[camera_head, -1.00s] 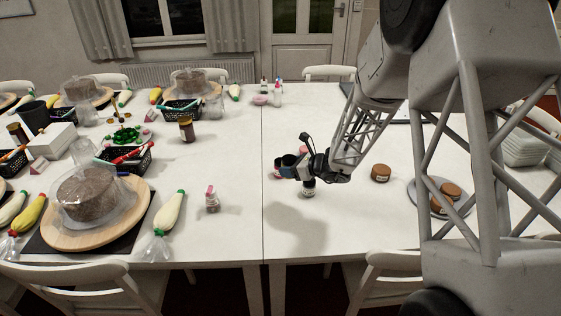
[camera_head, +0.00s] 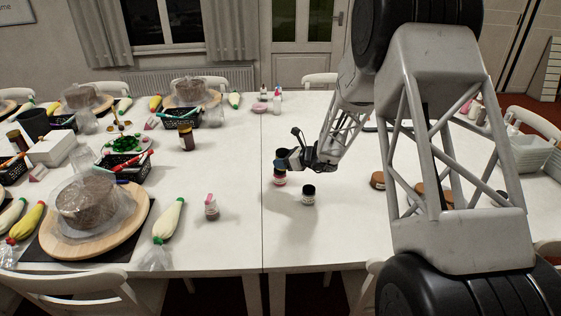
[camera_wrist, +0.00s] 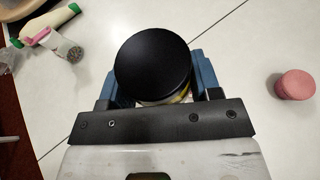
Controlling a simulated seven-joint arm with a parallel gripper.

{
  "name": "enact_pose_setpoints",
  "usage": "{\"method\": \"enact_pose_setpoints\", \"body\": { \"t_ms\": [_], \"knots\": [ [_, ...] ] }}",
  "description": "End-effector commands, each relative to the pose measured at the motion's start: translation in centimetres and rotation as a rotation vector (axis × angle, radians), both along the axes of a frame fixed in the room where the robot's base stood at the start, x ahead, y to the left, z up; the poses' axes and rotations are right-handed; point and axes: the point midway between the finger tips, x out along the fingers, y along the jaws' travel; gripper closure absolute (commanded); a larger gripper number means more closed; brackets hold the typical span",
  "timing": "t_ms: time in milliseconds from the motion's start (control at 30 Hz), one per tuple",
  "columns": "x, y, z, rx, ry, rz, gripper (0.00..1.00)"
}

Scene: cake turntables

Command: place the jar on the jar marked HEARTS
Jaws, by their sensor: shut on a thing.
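My gripper (camera_head: 283,163) is above the table, right of the seam between the tables. In the wrist view its blue fingers are on both sides of a black-lidded jar (camera_wrist: 153,68), which it holds. A second jar (camera_head: 308,194) with a dark top and pale label stands nearer the camera, to the right. No label is legible, so I cannot tell which is marked HEARTS. My gripper hides part of the held jar in the head view.
A pink cylinder (camera_wrist: 295,84) stands on the table in the wrist view. Brown round items (camera_head: 378,180) are to the right. The table front of the jars is clear.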

Motion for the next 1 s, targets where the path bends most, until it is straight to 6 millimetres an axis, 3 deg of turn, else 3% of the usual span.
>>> {"method": "enact_pose_setpoints", "body": {
  "t_ms": [200, 400, 833, 1000],
  "knots": [
    [3.0, 0.4, -0.3, -0.001, 0.000, 0.000, 0.73],
    [4.7, 0.6, -0.5, 0.000, 0.000, 0.000, 0.73],
    [5.0, 0.7, -0.5, 0.000, -0.001, 0.000, 0.73],
    [5.0, 0.7, -1.4, 0.000, 0.001, 0.000, 0.73]
  ]
}}
